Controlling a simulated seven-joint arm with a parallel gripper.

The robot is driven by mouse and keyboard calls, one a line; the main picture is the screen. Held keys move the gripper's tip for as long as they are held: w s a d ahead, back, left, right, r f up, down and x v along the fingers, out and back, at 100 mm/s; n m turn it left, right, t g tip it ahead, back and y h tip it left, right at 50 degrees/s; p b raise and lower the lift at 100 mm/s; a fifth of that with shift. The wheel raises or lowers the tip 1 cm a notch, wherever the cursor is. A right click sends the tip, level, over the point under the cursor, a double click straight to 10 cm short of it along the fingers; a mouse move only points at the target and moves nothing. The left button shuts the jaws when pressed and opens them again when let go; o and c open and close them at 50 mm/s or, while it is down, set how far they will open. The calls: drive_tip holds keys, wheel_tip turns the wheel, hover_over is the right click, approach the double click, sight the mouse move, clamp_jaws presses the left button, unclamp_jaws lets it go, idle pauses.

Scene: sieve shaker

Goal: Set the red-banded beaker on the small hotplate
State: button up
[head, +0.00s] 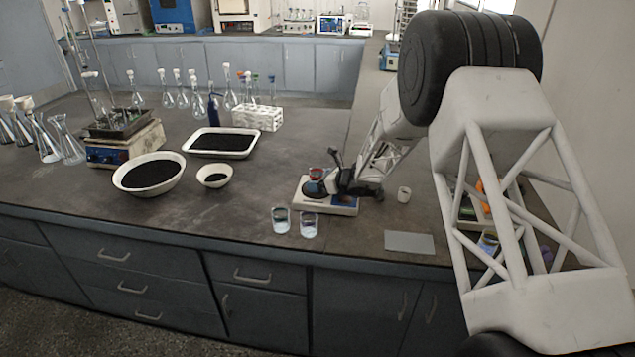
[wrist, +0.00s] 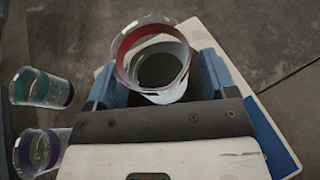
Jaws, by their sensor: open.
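The red-banded beaker (head: 316,173) is a clear glass with a red band near its rim. It is upright over the dark round plate of the small hotplate (head: 338,209) and appears to stand on it. In the wrist view the beaker (wrist: 150,40) lies between the two blue fingers of my gripper (wrist: 160,80), with the hotplate's white body (wrist: 192,27) behind. My gripper (head: 328,182) is open around the beaker, coming from the right. The beaker's base is partly hidden, so its contact with the plate is hard to see.
A teal-banded beaker (head: 281,220) and a purple-banded beaker (head: 309,226) stand just in front of the hotplate. Dark-filled dishes, a tray and flasks are to the left.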

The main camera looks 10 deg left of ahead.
drive_tip(key=v, duration=1.1)
drive_tip(key=shift+d+r, duration=0.1)
drive_tip(key=shift+r, duration=0.05)
drive_tip(key=shift+r, duration=0.1)
idle(0.5)
drive_tip(key=shift+s+r, duration=0.25)
drive_tip(key=s+d+r+n+g+h, duration=0.1)
drive_tip(key=s+d+r+n+h, duration=0.2)
drive_tip(key=s+r, duration=0.4)
drive_tip(key=s+d+r+n+g, duration=0.25)
drive_tip(key=s+r+n, duration=0.2)
drive_tip(key=s, duration=0.45)
drive_tip(key=s+d+r+n+g+h, duration=0.1)
drive_tip(key=s+d+r+n+h, duration=0.1)
drive_tip(key=s+d+r+n, duration=0.5)
drive_tip(key=s+d+n+h, duration=0.2)
drive_tip(key=s+d, duration=0.2)
drive_tip(key=s, duration=0.6)
drive_tip(key=s+d+r+n+t+h, duration=0.1)
drive_tip(key=s+d+n+h, duration=0.2)
drive_tip(key=s, duration=0.7)
drive_tip(key=s+d+r+n+h, duration=0.1)
drive_tip(key=s+d, duration=0.4)
drive_tip(key=s, duration=0.5)
drive_tip(key=shift+n+t+h, duration=0.35)
drive_tip(key=shift+n+h, duration=0.55)
drive_tip(key=shift+n, duration=0.05)
